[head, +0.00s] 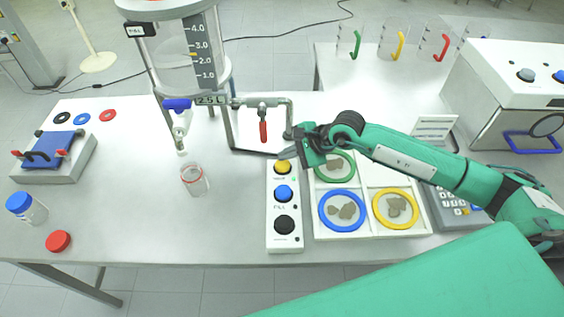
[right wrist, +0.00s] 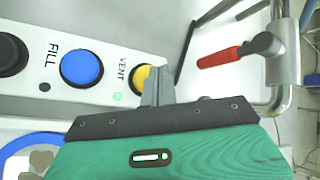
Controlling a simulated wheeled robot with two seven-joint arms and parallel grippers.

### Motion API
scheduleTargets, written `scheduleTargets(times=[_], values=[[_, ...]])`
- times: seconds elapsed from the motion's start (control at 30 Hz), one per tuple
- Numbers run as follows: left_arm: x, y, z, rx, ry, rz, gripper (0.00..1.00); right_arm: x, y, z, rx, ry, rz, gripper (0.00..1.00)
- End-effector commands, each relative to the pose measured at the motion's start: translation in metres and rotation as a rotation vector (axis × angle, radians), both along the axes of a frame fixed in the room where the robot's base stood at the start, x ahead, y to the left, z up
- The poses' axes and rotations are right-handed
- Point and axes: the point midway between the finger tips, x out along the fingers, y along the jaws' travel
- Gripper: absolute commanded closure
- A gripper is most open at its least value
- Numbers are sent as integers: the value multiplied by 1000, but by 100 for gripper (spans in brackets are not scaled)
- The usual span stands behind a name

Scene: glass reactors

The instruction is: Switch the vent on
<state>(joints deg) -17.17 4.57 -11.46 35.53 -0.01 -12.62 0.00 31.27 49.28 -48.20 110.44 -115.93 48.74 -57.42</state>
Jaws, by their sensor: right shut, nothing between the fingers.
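The white control box (head: 284,222) carries a yellow button (head: 283,167), a blue button (head: 284,193) and a black button (head: 284,224) in a row. In the right wrist view the yellow button (right wrist: 142,76) is labelled VENT and the small lamp (right wrist: 117,96) beside it glows green. The blue button (right wrist: 82,68) is labelled FILL and its lamp is dark. My right gripper (head: 287,153) is shut and empty, with its tips at the yellow button; they partly cover it in the right wrist view (right wrist: 158,86). Contact is unclear. My left gripper is not in view.
A glass reactor (head: 195,60) stands behind, with a pipe and red-handled valve (head: 263,130) near my right gripper. A sample tray (head: 370,236) with coloured rings lies right of the box. A small glass beaker (head: 195,181) stands to the left.

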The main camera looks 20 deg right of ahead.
Motion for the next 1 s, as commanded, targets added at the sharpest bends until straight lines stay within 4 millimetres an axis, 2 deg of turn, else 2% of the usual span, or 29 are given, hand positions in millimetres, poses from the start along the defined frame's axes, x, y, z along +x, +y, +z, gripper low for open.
scheduleTargets(times=[0.5, 1.0], values=[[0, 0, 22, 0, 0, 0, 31, 0, 0, 53, 0, -2, 0, 100], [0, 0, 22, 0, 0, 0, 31, 0, 0, 55, 0, -1, -1, 100]])
